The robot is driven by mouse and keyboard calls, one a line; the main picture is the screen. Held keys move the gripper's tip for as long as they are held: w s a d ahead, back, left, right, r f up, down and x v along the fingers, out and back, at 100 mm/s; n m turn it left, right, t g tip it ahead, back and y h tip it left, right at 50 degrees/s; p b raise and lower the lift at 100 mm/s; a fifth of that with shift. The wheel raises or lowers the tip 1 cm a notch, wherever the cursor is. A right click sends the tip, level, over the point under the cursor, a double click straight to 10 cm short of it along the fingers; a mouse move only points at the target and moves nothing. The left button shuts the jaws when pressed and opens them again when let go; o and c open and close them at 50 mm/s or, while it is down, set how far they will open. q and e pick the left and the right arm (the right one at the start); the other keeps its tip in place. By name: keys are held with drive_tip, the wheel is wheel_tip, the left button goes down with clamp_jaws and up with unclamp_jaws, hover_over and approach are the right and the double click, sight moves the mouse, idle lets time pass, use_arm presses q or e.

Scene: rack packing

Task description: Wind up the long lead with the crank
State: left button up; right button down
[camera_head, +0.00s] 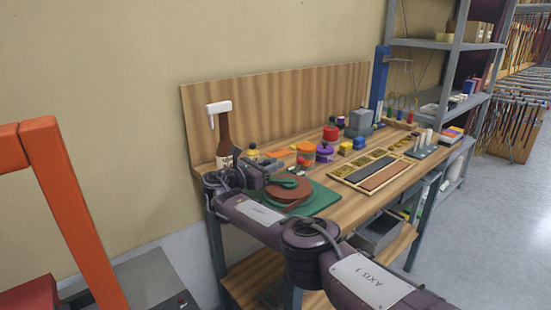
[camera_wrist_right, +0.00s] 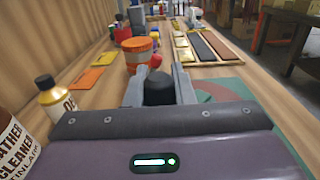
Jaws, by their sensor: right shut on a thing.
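My right gripper (camera_head: 274,170) reaches over the reel from the left. In the right wrist view the gripper (camera_wrist_right: 157,84) is shut on a black knob (camera_wrist_right: 159,92), which I take to be the crank's handle. The rest of the crank is hidden behind the gripper body. I cannot make out the long lead. My left gripper is not in view.
A brown bottle (camera_head: 223,135) with a white top stands left of the reel, close to my right wrist. A wooden tray (camera_head: 375,174) of strips lies to the right. A back panel (camera_head: 285,112) closes the bench's rear.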

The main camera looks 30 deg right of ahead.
idle(0.5)
drive_tip(key=c, duration=1.2)
unclamp_jaws()
drive_tip(key=shift+d+f, duration=0.1)
drive_tip(key=shift+c, duration=0.2)
drive_tip(key=shift+s+a+p, duration=0.2)
drive_tip(key=shift+s+a, duration=0.05)
drive_tip(key=shift+a, duration=1.7)
drive_tip(key=shift+s+a+p, duration=0.15)
drive_tip(key=shift+s+a, duration=0.05)
drive_tip(key=shift+a, duration=1.75)
